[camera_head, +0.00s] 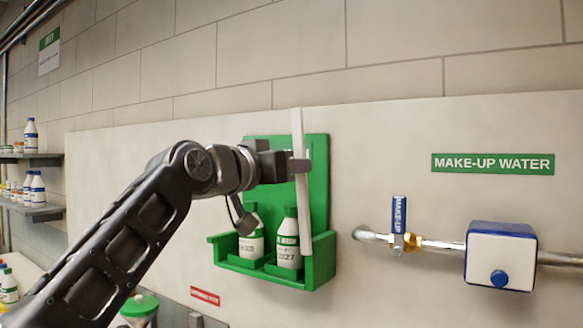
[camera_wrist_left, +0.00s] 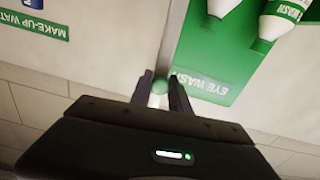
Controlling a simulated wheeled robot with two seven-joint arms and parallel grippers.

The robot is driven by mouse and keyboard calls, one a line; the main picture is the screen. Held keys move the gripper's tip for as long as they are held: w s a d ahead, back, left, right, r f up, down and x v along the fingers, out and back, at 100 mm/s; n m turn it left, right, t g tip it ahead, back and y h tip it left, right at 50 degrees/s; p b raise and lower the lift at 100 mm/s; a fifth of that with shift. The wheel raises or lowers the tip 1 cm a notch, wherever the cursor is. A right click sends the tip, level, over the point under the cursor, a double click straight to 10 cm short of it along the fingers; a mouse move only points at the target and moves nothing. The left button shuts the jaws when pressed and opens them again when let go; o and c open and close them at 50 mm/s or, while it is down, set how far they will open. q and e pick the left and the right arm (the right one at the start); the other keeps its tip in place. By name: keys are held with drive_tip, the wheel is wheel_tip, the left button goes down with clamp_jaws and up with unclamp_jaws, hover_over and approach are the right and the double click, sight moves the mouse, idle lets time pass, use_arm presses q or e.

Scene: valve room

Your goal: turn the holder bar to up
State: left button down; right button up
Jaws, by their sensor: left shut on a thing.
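The holder bar (camera_head: 300,130) is a long white bar on the green eye wash holder (camera_head: 318,190). It stands nearly upright, leaning slightly, and its top reaches above the holder's back plate. My left gripper (camera_head: 299,166) comes in from the left and is shut on the holder bar. In the left wrist view, the gripper (camera_wrist_left: 160,88) has its fingers on either side of the bar (camera_wrist_left: 174,40), with a green round spot between them. Two white bottles with green caps, a left one (camera_head: 251,244) and a right one (camera_head: 289,246), stand in the holder. My right gripper is out of view.
A blue-handled make-up valve (camera_head: 399,213) and a white and blue box (camera_head: 500,256) sit on a pipe at the right. Shelves with bottles (camera_head: 38,188) are at the far left. The wall panel between holder and valve is clear.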

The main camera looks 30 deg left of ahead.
use_arm(q)
drive_tip(key=c, duration=1.2)
unclamp_jaws()
drive_tip(key=shift+s+f, duration=0.1)
drive_tip(key=shift+s, duration=0.05)
drive_tip(key=s+b, duration=0.2)
drive_tip(key=s, duration=0.5)
drive_tip(key=shift+s+b, duration=0.25)
drive_tip(key=shift+b, duration=0.05)
